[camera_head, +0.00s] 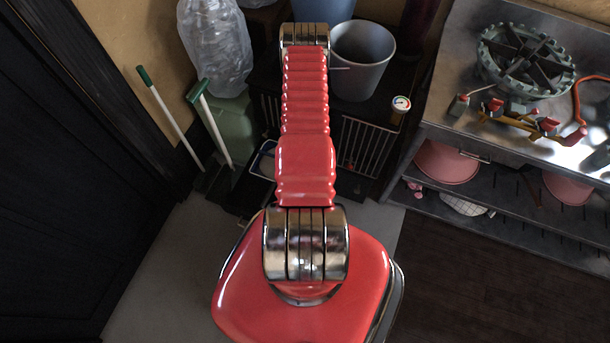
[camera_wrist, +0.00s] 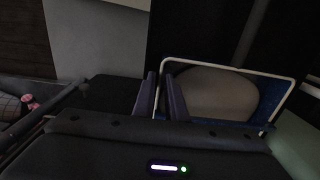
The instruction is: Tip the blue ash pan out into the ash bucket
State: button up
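The blue ash pan (camera_wrist: 268,103) has a pale rim and fills the right half of the wrist view. A smooth grey-beige mass, apparently ash, lies in it. In the head view only a corner of the pan (camera_head: 262,160) shows, left of my red arm. My gripper (camera_wrist: 160,76) has its two dark fingers on either side of the pan's left rim, with a gap between them. I cannot see firm contact. In the head view my arm hides the fingers. A grey bucket (camera_head: 362,62), likely the ash bucket, stands upright right of my arm.
A dark grated stove (camera_head: 362,145) is under the bucket. A clear bag (camera_head: 213,45), green bin (camera_head: 237,128) and green-tipped tools (camera_head: 168,112) stand left. A metal bench (camera_head: 455,110) with a burner (camera_head: 525,60) is right. A blue container (camera_head: 322,10) is behind.

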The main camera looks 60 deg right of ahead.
jog(key=shift+f, duration=1.6)
jog(key=shift+c, duration=0.6)
grip_shut()
jog(key=shift+r, duration=0.15)
dwell(1.3)
jog(key=shift+r, duration=2.35)
